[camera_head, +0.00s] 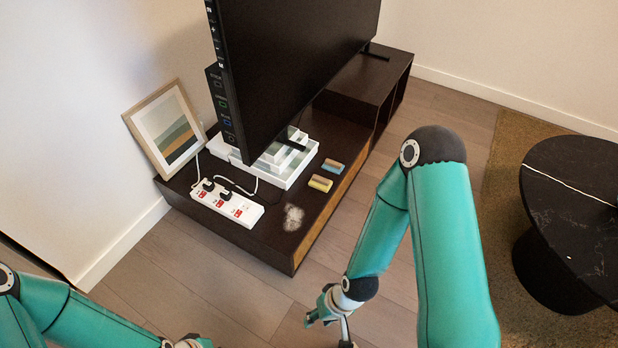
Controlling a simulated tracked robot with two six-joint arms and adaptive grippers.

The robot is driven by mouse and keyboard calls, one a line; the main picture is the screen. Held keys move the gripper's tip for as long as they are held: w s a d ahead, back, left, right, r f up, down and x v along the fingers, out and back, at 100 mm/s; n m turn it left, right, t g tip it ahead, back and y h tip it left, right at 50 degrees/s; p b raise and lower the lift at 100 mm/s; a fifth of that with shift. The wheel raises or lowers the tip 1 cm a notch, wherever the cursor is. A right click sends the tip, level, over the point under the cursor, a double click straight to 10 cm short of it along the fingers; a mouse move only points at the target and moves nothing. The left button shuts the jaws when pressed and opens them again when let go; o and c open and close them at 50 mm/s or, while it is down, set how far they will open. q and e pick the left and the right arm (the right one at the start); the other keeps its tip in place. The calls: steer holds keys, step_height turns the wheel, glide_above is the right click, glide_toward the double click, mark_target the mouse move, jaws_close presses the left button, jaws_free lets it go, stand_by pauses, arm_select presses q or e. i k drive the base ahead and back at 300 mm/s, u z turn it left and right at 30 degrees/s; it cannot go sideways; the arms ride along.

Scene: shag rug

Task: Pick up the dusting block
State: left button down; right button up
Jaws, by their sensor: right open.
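Two small blocks lie on the dark low cabinet (262,238). One is a blue and tan block (332,166); the other is a yellow block with a greyish top (320,183), just in front of it. I cannot tell which one is the dusting block. A pale dust patch (293,217) lies on the cabinet top near the yellow block. My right gripper (330,322) is open and empty, low in front of the cabinet and apart from both blocks. My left gripper (190,342) shows only partly at the bottom edge, and its fingers are cut off.
A white power strip (227,202) with plugs and cables lies left of the dust. A large dark screen (290,60) stands over white stacked boxes (270,168). A framed picture (167,128) leans on the wall. A round black table (575,205) stands at the right.

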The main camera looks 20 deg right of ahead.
mark_target(317, 182)
steer(key=u, duration=0.05)
steer(key=i, duration=0.9)
steer(key=z, duration=0.1)
